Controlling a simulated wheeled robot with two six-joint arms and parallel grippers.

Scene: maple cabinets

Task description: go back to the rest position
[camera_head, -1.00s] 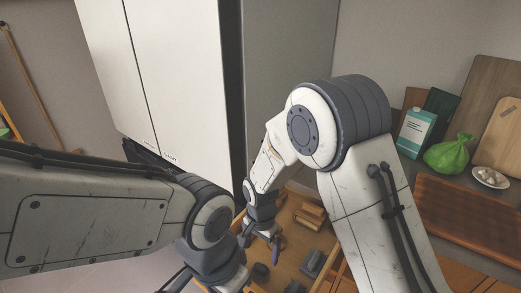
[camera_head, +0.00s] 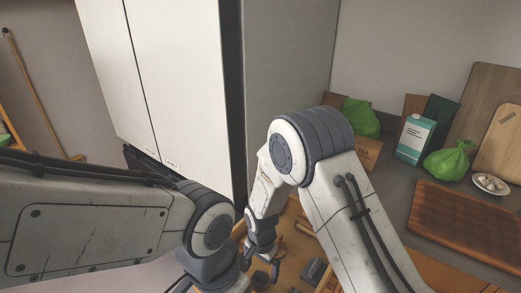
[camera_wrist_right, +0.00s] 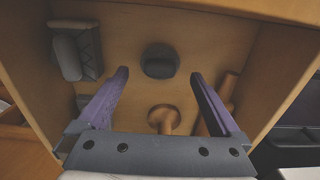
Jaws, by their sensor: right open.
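My right gripper (camera_head: 262,262) hangs over an open wooden drawer (camera_head: 292,246) in the head view. In the right wrist view my right gripper (camera_wrist_right: 160,95) is open, its two purple-grey fingers apart with nothing between the tips. Below it in the drawer lie a dark round object (camera_wrist_right: 160,60), a wooden knobbed object (camera_wrist_right: 164,118) and a grey block-like object (camera_wrist_right: 68,57). My left arm comes in from the left in the head view; its gripper is cut off by the bottom edge, and its jaws do not show clearly.
A tall white fridge (camera_head: 180,75) stands at the back. On the right counter are a cutting board (camera_head: 465,222), a green bag (camera_head: 447,163), a carton (camera_head: 414,138), a plate (camera_head: 490,184) and another green bag (camera_head: 361,118). The drawer walls surround the right gripper.

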